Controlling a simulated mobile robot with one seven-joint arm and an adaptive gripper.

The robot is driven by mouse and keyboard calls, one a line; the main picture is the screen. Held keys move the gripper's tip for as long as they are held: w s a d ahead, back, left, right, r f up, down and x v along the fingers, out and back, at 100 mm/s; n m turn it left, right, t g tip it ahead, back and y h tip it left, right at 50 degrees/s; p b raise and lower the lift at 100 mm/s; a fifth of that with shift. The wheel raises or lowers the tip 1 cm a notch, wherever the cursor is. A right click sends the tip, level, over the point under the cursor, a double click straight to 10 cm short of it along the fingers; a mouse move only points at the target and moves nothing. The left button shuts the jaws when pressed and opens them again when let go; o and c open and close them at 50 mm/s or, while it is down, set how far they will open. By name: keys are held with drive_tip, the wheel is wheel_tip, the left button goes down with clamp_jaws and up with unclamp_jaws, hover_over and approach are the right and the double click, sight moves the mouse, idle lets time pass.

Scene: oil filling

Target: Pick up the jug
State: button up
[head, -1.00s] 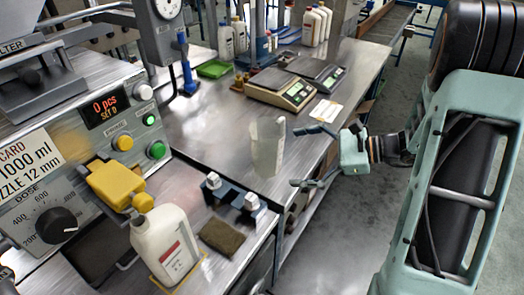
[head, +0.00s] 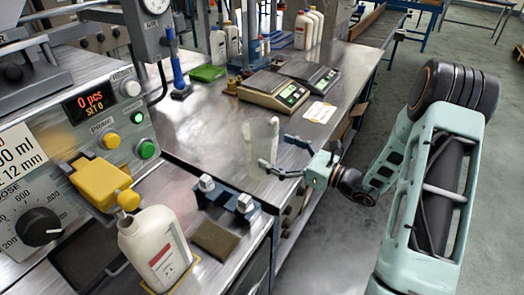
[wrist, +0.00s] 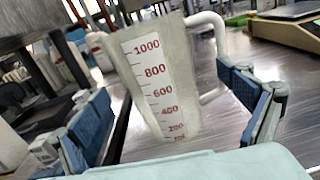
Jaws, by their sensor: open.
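The jug (head: 262,143) is a clear measuring jug standing upright on the metal bench near its front right edge. In the wrist view the jug (wrist: 165,80) shows red marks up to 1000 and a pale handle on its right side. My gripper (head: 276,172) is open and reaches toward the jug from the right in the head view. In the wrist view its blue-padded fingers stand apart on either side, with the jug ahead between them. I see no finger closed on the jug; the exact gap is hard to judge.
A white bottle (head: 156,247) stands under the yellow nozzle (head: 103,183) of the filling machine. A clamp block (head: 225,200) and a brown pad (head: 215,240) lie near the bench's front. Two scales (head: 272,90) stand behind the jug.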

sight(262, 146)
drive_tip(key=x, duration=0.4)
drive_tip(key=shift+a, duration=0.35)
drive_tip(key=shift+c, duration=0.4)
drive_tip(key=c, duration=1.2)
drive_tip(key=shift+r, duration=0.1)
drive_tip(key=shift+c, duration=0.2)
